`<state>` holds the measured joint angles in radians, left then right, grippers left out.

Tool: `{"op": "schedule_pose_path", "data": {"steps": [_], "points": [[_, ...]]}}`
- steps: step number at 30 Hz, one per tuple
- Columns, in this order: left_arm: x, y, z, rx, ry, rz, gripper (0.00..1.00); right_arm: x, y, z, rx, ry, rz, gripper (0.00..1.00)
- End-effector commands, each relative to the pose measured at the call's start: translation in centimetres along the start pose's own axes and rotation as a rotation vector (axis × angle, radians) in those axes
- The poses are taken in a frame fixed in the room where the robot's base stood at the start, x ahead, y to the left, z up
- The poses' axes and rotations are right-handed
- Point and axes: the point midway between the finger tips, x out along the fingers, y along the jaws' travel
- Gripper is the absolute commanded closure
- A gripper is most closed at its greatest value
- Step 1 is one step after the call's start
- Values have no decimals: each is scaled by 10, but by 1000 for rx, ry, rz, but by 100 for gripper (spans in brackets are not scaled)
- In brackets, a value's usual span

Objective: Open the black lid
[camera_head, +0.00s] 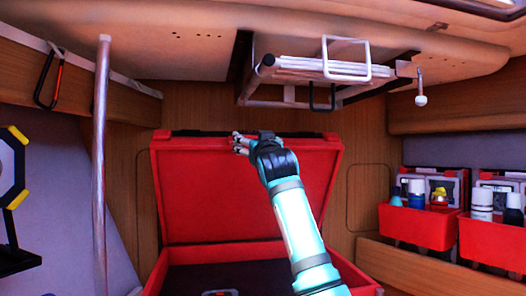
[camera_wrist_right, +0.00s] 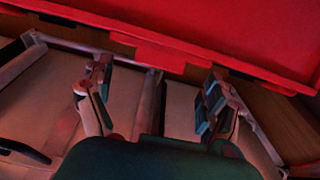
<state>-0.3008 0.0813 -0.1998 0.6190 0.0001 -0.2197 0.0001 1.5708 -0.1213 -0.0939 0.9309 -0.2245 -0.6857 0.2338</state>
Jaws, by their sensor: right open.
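A red case (camera_head: 162,272) stands open at the bottom centre of the head view. Its lid (camera_head: 205,200) is red, with a black strip along the top edge, and is raised nearly upright at the back. I see no lid that is black overall. My right gripper (camera_head: 241,144) is at the lid's top edge, left of its middle. In the right wrist view its two fingers (camera_wrist_right: 158,88) are apart with nothing between them, and the red lid (camera_wrist_right: 235,30) fills the top just beyond them. Whether they touch it I cannot tell. My left gripper is out of view.
A metal rack (camera_head: 310,70) hangs above the lid. A vertical pole (camera_head: 101,150) stands at the left, with a carabiner (camera_head: 50,77) on the wall. Red bins (camera_head: 415,228) with bottles are at the right. A small light object (camera_head: 220,292) shows inside the case.

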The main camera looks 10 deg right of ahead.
Motion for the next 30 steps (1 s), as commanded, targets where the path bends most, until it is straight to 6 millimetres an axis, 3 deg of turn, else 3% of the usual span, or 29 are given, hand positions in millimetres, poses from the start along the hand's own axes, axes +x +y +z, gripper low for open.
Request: {"op": "schedule_pose_path", "data": {"steps": [16, 21, 30], "points": [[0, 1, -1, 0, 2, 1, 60, -80, -1, 1, 1, -1, -2, 12], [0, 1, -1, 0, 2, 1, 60, -92, -1, 1, 0, -2, -1, 12], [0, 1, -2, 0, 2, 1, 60, -93, -1, 2, 0, -3, -1, 12]]}}
